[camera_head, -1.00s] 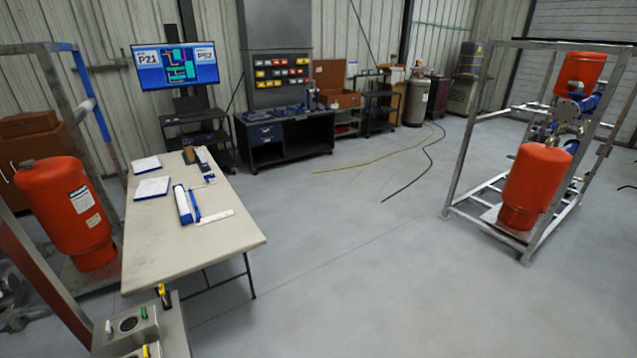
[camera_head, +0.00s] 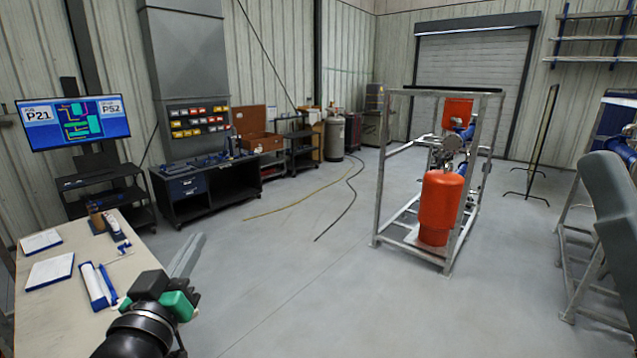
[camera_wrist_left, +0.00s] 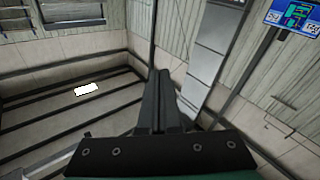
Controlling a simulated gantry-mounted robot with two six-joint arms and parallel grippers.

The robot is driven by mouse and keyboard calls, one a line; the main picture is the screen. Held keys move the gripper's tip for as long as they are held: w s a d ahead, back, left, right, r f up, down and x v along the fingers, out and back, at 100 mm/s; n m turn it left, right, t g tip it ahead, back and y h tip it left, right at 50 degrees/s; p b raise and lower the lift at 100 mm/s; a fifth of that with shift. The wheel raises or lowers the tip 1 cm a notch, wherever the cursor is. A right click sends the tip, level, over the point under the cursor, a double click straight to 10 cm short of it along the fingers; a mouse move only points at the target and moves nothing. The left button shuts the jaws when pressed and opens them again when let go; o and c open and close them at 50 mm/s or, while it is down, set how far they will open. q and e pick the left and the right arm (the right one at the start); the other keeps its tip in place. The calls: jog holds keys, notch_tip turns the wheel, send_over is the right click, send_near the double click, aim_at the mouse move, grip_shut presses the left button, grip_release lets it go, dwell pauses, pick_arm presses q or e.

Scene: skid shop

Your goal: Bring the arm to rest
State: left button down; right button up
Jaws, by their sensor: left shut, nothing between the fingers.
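My left gripper (camera_head: 188,256) reaches up from the lower left of the head view, in front of the table's right edge. Its two grey fingers are together with nothing between them. The left wrist view shows the same closed fingers (camera_wrist_left: 158,100) pointing toward a corrugated wall, clear of any object. A grey padded-looking arm part at the right edge of the head view seems to be mine. My right gripper does not show.
A beige table (camera_head: 45,308) with papers and blue items stands at lower left. A dark workbench (camera_head: 190,197) and a monitor (camera_head: 72,122) are behind it. A metal skid frame (camera_head: 382,190) with red tanks (camera_head: 440,205) stands right of centre.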

pick_arm(q)
jog(key=s+d+r+m+t+h, duration=0.2)
jog(key=s+r+t, duration=0.6)
jog(key=s+r, duration=1.1)
jog(key=s+m, duration=0.1)
jog(key=s, duration=0.1)
jog(key=shift+s+d+r, duration=0.3)
jog(key=shift+s+r, duration=0.05)
